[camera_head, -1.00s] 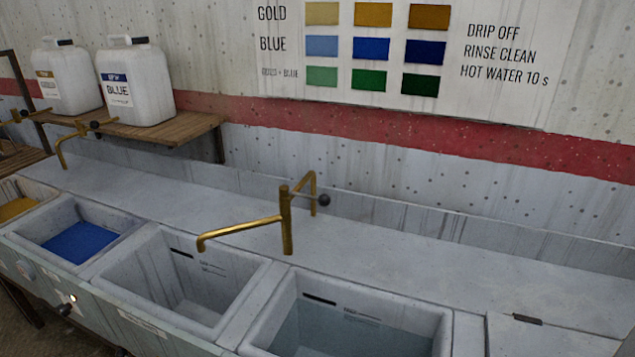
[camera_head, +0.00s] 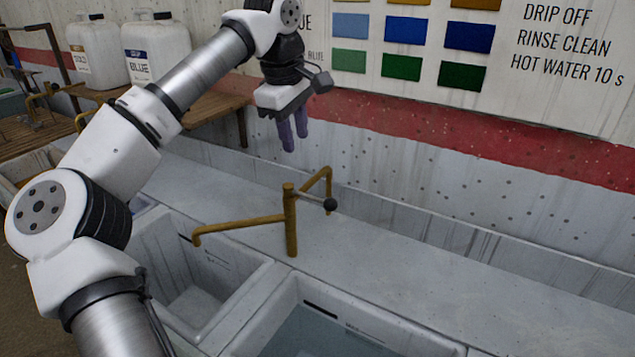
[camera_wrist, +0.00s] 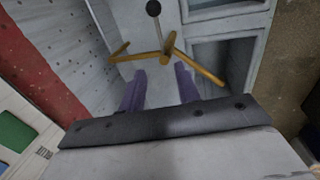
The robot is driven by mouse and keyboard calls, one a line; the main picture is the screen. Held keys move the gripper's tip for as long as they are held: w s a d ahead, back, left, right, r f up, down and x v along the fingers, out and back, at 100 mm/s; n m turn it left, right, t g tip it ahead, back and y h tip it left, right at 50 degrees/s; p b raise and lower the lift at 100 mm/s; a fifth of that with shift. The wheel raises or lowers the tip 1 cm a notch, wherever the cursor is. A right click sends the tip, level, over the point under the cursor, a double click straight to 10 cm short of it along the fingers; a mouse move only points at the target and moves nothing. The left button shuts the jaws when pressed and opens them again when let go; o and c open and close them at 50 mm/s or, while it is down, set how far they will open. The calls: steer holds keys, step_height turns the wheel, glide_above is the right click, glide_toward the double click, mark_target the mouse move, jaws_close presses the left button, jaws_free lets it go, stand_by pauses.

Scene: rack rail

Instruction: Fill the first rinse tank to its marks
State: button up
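The first rinse tank (camera_head: 172,240) is a pale basin left of centre in the head view, partly hidden by my arm. I see no water in the part that shows. A brass tap (camera_head: 291,222) stands behind the tanks, its spout reaching left over this tank. Its lever ends in a black ball (camera_head: 330,205). My gripper (camera_head: 295,148) is empty above and behind the tap, purple fingers pointing down. In the wrist view the fingers (camera_wrist: 160,73) are apart, with the tap (camera_wrist: 166,51) and black ball (camera_wrist: 153,8) beyond them. Dark marks show on the tank's back wall.
A second tank (camera_head: 262,318) to the right holds water. Blue and gold jugs (camera_head: 155,50) stand on a wooden shelf (camera_head: 215,105) at the left. A colour chart (camera_head: 480,60) hangs on the wall. The ledge right of the tap is clear.

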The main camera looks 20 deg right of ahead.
mark_target(305, 194)
steer(key=f, duration=0.4)
steer(key=w+d+f+p, duration=0.1)
steer(key=f, duration=0.4)
steer(key=f+p, duration=0.1)
steer(key=f, duration=0.3)
steer(key=shift+w+d+f, duration=0.2)
steer(key=shift+w+d, duration=0.2)
jaws_close()
